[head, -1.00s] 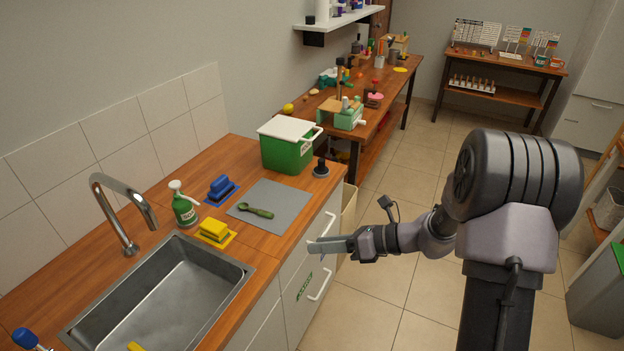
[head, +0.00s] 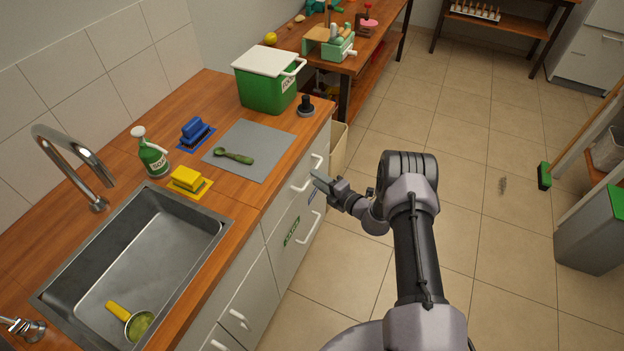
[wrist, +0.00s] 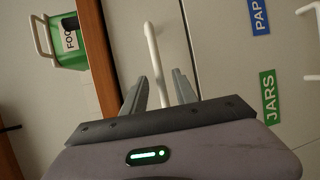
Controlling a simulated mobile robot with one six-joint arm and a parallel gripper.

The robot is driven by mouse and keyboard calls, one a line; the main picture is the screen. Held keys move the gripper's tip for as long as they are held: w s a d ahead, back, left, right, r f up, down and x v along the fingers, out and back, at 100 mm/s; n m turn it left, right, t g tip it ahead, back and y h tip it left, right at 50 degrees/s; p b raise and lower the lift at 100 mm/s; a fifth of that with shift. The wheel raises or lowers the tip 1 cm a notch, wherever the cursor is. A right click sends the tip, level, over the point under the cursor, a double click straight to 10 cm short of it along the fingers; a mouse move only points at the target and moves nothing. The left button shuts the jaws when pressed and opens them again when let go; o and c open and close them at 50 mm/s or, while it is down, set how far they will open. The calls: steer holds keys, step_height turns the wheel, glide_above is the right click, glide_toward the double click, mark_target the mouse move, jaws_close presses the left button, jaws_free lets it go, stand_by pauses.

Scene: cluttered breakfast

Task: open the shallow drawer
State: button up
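The shallow drawer (wrist: 120,25) is the narrow pale front directly under the wooden counter edge. Its white bar handle (wrist: 153,50) stands out from the front and runs between my fingers in the wrist view. In the head view the handle (head: 300,186) shows beside my fingertips. My gripper (wrist: 158,90) is open, with one finger on each side of the handle and visible gaps. In the head view my gripper (head: 320,180) is at the cabinet front and covers part of the handle. The drawer looks shut.
Below is a taller front with a green JARS label (wrist: 269,97), a blue label (wrist: 260,18) and its own handle (head: 313,226). The counter above holds a grey mat (head: 275,137), a green bin (head: 266,92) and a sink (head: 150,240).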

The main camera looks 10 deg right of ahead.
steer(key=shift+b+x, duration=0.4)
steer(key=shift+x, duration=1.3)
jaws_close()
